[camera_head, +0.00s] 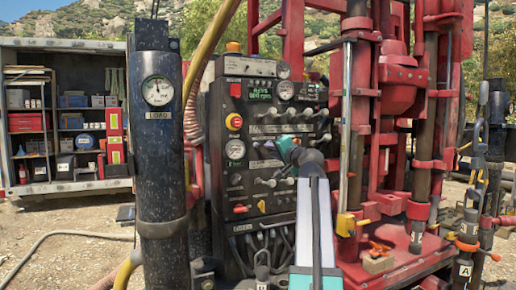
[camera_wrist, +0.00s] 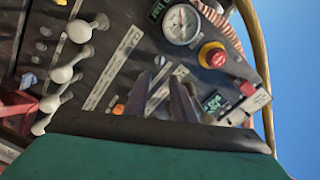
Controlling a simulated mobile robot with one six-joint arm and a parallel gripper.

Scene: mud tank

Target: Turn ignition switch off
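The black control panel (camera_head: 219,165) stands in the middle of the head view and fills most of the wrist view (camera_wrist: 110,55). I cannot make out for certain which control is the ignition switch. A red knob on a yellow collar (camera_head: 234,122) sits at the panel's left side; it also shows in the wrist view (camera_wrist: 211,55). My gripper (camera_head: 264,150) is in front of the panel's middle, with its teal body to the right. In the wrist view its two dark fingers (camera_wrist: 160,82) stand apart with nothing seen between them. A small orange control (camera_wrist: 118,109) shows beside the left finger.
Several pale levers (camera_wrist: 65,75) stick out from the panel near my gripper. A dark post with a LOAD gauge (camera_head: 158,90) stands left of the panel. Red drill machinery (camera_head: 400,90) stands close on the right. Shelves (camera_head: 60,115) are behind at the left.

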